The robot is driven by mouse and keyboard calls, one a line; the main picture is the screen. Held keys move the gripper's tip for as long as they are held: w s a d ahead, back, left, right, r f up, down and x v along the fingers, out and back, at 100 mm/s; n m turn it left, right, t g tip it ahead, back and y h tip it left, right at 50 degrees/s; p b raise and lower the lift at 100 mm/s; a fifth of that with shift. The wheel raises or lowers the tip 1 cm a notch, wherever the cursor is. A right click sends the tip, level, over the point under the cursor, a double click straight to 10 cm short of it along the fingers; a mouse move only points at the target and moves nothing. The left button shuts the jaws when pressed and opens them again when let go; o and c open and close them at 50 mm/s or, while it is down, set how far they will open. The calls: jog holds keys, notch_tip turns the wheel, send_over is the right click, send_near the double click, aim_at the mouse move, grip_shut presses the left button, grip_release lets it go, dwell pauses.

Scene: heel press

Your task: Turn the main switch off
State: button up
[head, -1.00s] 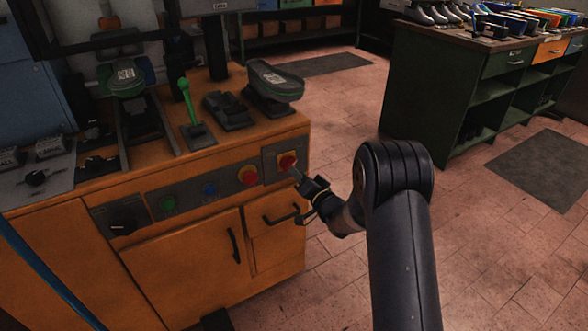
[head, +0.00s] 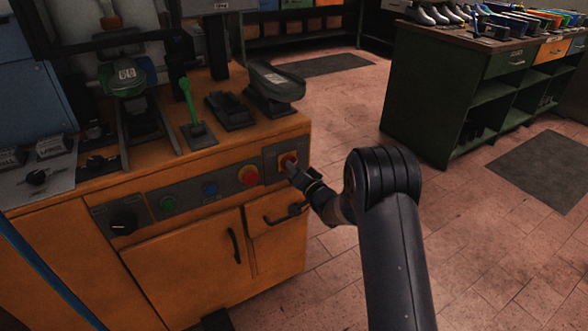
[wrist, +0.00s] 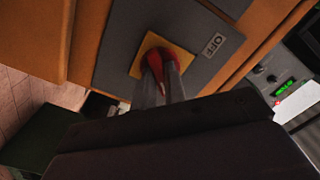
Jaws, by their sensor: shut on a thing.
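The main switch (head: 286,158) is a red knob on a yellow plate, at the right end of the orange machine's front panel. In the wrist view the red knob (wrist: 154,61) sits between the two fingers of my gripper (wrist: 161,77), which is shut on it. In the head view my gripper (head: 291,167) reaches the switch from the right and covers part of it. An "OFF" label (wrist: 214,45) is on the grey plate beside the yellow square. The far side of the knob is hidden by the fingers.
Left of the switch are a red button on yellow (head: 249,176), a blue button (head: 210,189), a green button (head: 168,203) and a black dial (head: 124,222). A green lever (head: 187,95) stands on top. A drawer handle (head: 282,213) is below.

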grip_shut()
jog(key=shift+f+n+b, duration=0.15)
jog(key=shift+n+b, duration=0.25)
jog(key=shift+b, duration=0.2)
jog(key=shift+n+b, duration=8.05)
jog(key=shift+n, duration=0.55)
